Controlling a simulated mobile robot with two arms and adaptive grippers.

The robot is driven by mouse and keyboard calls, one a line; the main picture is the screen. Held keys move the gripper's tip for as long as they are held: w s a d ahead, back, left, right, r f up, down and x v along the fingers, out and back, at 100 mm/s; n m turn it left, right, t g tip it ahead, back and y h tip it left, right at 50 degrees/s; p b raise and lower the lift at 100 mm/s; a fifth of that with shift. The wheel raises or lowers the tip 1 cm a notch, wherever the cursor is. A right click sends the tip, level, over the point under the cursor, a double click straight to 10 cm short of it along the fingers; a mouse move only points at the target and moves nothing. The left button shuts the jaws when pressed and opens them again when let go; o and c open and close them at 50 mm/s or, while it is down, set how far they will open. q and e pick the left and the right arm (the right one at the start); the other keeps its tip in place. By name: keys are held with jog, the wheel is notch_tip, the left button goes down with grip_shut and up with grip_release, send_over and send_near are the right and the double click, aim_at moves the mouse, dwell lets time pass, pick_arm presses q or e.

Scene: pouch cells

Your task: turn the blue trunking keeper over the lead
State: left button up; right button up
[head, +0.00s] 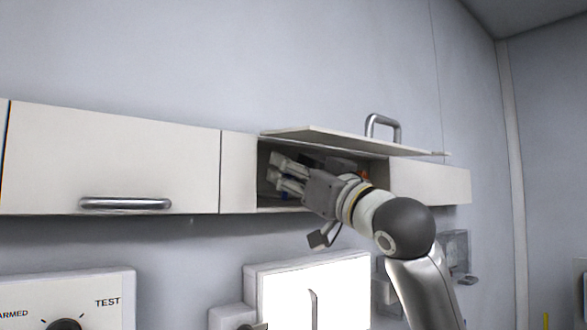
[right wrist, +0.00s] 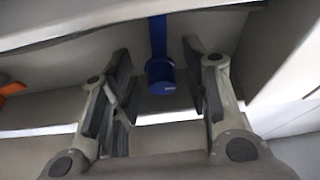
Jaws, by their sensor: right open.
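My right gripper (head: 274,170) reaches into an open compartment of the wall trunking in the head view. In the right wrist view my right gripper (right wrist: 157,52) is open and empty. The blue keeper (right wrist: 160,77), a narrow blue strip with a round blue end, shows between its fingers, with a gap to each finger. A small patch of blue (head: 285,196) shows just below the fingers in the head view. I cannot make out the lead for certain. My left gripper is not in view.
A raised cover (head: 345,140) with a metal handle juts out above the compartment. A closed cover (head: 110,160) is to the left. A small orange part (right wrist: 13,88) lies left of the gripper. A white panel (head: 345,290) and a TEST switch box (head: 100,283) are below.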

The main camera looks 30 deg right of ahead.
jog(key=shift+w+a, duration=0.1)
jog(key=c, duration=0.5)
grip_shut()
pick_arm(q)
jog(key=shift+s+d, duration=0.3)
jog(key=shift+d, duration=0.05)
pick_arm(e)
jog(key=shift+n+y, duration=0.8)
jog(key=shift+n, duration=0.3)
jog(key=o, duration=0.5)
grip_release()
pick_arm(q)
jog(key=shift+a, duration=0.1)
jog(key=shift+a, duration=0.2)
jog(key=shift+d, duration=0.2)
pick_arm(e)
jog(key=v, duration=1.2)
